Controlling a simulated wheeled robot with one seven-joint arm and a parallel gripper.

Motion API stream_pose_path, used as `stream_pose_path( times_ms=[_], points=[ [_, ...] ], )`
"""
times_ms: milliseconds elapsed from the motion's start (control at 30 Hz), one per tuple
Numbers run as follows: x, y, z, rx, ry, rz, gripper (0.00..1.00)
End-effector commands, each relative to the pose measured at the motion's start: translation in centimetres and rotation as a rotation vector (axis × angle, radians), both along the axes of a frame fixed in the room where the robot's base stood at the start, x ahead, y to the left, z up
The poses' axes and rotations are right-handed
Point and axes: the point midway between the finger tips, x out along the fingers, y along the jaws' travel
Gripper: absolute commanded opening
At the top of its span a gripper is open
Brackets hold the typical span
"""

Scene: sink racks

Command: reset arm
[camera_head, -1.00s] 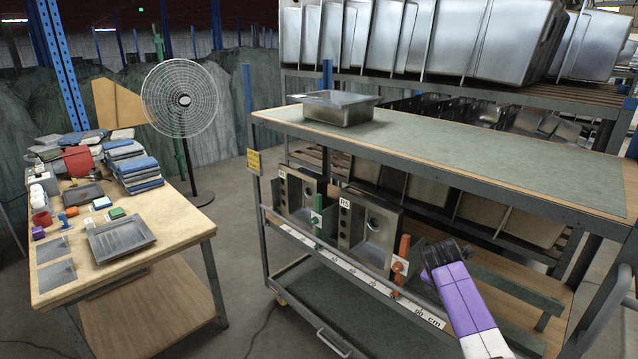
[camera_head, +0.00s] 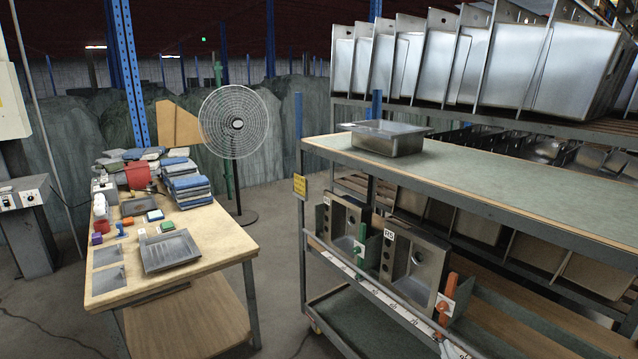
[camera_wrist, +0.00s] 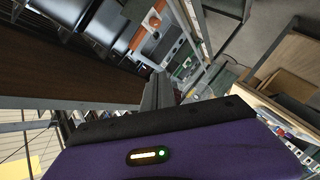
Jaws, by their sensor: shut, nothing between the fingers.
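My gripper (camera_wrist: 156,92) shows in the wrist view, with its purple and black body across the bottom and its dark fingers shut and empty. My arm and gripper are out of the head view. In the head view, a steel sink (camera_head: 388,138) sits on top of the green-topped cart (camera_head: 520,180). Two more sinks stand upright on the cart's lower shelf, one at left (camera_head: 343,225) and one at right (camera_head: 414,262). In the wrist view, shelving and sinks appear tilted beyond the fingers, and nothing is seen touching them.
A wooden workbench (camera_head: 225,232) at left holds a shallow steel tray (camera_head: 170,251), folded cloths (camera_head: 189,187) and small items. A standing fan (camera_head: 236,123) is behind it. A rack of large sinks (camera_head: 470,60) stands behind the cart. Floor is free between bench and cart.

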Motion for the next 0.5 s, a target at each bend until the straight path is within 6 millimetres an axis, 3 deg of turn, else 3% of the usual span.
stream_pose_path(
  times_ms=[33,167,500],
  points=[
    [-2.3,1.0,-0.5,0.064,-0.029,-0.001,0.00],
    [-7.5,2.8,-0.5,0.233,-0.113,-0.007,0.00],
    [-21.9,6.0,1.6,0.597,-0.255,-0.007,0.00]
  ],
)
